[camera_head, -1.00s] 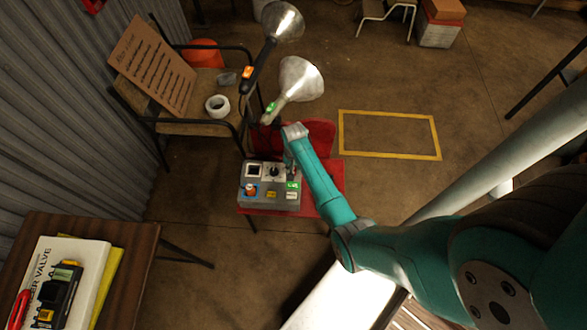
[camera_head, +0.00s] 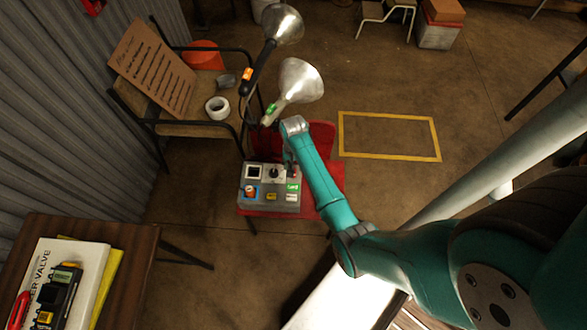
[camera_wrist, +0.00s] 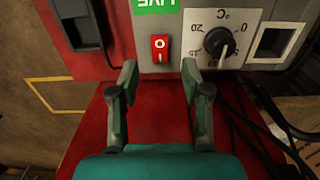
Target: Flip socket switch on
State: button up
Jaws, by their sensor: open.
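The red socket switch (camera_wrist: 160,47) is a small rocker marked O and I, on the face of a grey control box (camera_head: 268,201). In the wrist view it lies just beyond and between my fingertips, beside a green LIVE label (camera_wrist: 157,4). My gripper (camera_wrist: 159,80) is open and empty, one finger to each side below the switch, with no clear contact. In the head view my gripper reaches the upper right of the box and partly hides that corner. The box rests on a red seat (camera_head: 325,170).
A black temperature dial (camera_wrist: 221,42) and a dark square window (camera_wrist: 272,42) sit right of the switch. Dark cables (camera_wrist: 265,125) run at the right. Two lamps (camera_head: 299,80) and a chair holding a tape roll (camera_head: 217,106) stand behind the box.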

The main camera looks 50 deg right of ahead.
notch_tip(320, 180, up, 8)
jog(key=shift+f, duration=0.15)
dwell(0.6)
